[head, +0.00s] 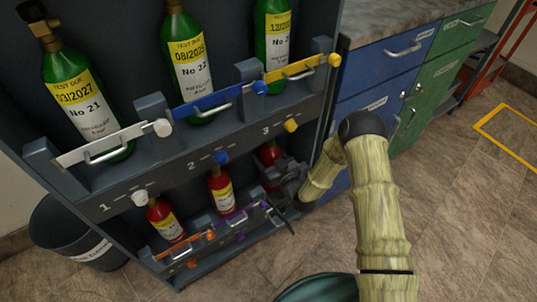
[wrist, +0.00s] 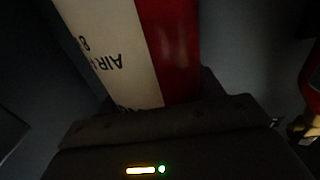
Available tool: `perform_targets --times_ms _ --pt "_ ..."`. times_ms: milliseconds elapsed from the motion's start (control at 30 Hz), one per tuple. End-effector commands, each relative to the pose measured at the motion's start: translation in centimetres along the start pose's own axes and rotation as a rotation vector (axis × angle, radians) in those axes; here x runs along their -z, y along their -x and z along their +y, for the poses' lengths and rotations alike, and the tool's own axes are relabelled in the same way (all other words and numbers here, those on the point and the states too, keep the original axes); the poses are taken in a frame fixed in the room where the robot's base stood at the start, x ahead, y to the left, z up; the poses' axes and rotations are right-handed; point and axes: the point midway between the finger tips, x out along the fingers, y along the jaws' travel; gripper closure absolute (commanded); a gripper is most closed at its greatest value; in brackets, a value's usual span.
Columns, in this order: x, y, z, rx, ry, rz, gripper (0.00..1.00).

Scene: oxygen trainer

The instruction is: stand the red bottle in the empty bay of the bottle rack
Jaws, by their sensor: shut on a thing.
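The bottle rack (head: 150,165) stands at the left in the head view, with large green bottles above and smaller red bottles below. The red bottle (head: 268,154) is at the lower third bay, under the number 3, and looks roughly upright. My gripper (head: 281,174) is shut on it at the right end of the lower row and hides much of its body. In the wrist view the red bottle (wrist: 176,50) fills the upper middle, with a cream label reading "AIR" upside down. The bottle's base is hidden, so I cannot tell if it rests on the bay floor.
Two other red bottles (head: 165,221) (head: 221,192) stand in lower bays 1 and 2, behind orange and purple bars. Blue and green drawers (head: 385,62) stand right of the rack. A dark bin (head: 85,240) is at the left.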

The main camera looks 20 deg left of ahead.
Motion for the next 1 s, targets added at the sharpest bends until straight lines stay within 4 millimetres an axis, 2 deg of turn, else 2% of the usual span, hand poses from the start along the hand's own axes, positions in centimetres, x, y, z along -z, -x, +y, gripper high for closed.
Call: perform_targets --times_ms 467,500,567,600,1000 --pt "-0.57 -0.12 -0.01 0.001 0.001 0.01 1.0" --pt "-0.81 -0.02 -0.02 0.0 0.0 0.002 0.28" --pt "-0.79 -0.01 -0.02 0.001 0.0 0.002 0.16" --pt "-0.79 -0.01 -0.02 0.001 0.0 0.002 0.12" --pt "-0.56 0.43 0.01 0.0 0.0 0.001 0.12"
